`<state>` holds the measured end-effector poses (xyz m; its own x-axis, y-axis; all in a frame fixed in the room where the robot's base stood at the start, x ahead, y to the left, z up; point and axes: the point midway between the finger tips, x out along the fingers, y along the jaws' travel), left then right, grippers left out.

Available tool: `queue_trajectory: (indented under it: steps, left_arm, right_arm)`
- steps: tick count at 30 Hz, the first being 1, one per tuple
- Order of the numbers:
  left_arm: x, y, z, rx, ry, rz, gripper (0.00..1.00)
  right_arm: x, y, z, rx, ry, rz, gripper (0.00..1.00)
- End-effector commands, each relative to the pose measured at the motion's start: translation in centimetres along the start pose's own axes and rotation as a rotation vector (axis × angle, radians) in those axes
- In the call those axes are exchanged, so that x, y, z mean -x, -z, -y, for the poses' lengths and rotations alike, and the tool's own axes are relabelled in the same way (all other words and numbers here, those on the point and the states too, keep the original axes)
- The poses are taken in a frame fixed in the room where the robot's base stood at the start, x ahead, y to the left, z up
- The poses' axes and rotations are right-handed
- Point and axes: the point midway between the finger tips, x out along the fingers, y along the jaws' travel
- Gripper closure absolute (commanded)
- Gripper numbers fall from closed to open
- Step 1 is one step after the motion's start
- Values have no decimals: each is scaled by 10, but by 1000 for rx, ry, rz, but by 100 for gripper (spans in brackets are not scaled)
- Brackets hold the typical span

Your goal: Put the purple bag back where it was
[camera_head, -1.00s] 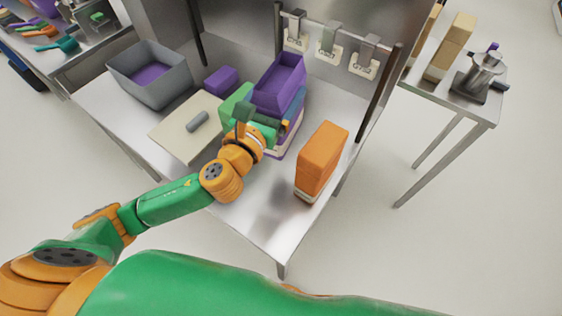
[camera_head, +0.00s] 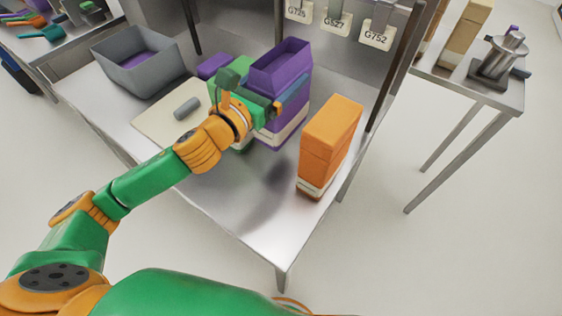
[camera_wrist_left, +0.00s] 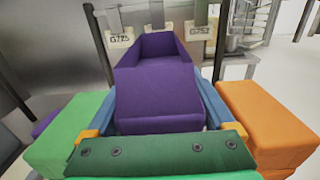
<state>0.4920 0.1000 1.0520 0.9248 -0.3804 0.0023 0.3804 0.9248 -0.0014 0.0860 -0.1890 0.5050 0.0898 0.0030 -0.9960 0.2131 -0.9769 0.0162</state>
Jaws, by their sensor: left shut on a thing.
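The purple bag (camera_head: 280,66) is an upright, open-topped block with a white band low on its side, at the back middle of the metal table. My left gripper (camera_head: 284,98) is around its middle, its blue fingers pressed on two opposite sides. In the left wrist view the purple bag (camera_wrist_left: 158,85) fills the space between the fingers of my left gripper (camera_wrist_left: 160,108). I cannot tell whether its base touches the table. My right gripper is out of view.
An orange bag (camera_head: 330,140) stands close to its right. A green block (camera_head: 236,70) is just left of it, partly hidden. A grey bin (camera_head: 138,78), a pale board (camera_head: 160,124) and a small purple block (camera_head: 213,65) lie further left. Labelled hooks (camera_head: 336,24) hang behind. The table's front is clear.

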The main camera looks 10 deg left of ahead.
Motion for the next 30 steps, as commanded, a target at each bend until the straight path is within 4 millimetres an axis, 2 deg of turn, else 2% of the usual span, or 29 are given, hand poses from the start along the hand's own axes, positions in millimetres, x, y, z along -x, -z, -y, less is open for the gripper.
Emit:
queue_trajectory:
  steps: [3, 13, 24, 25, 26, 30]
  left_arm:
    - [0, 32, 0, 5, -1, -5, 90]
    - [0, 95, 0, 3, -1, -2, 90]
    - [0, 101, 0, 0, 0, 0, 90]
    - [1, 101, 0, 0, -1, -2, 7]
    - [1, 101, 0, 0, 0, -2, 0]
    - [1, 101, 0, 0, 0, -2, 0]
  right_arm:
    - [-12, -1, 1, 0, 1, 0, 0]
    - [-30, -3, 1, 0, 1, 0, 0]
    - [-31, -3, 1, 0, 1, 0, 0]
    - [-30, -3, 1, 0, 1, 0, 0]
    - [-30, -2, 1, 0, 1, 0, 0]
    - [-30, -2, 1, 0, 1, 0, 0]
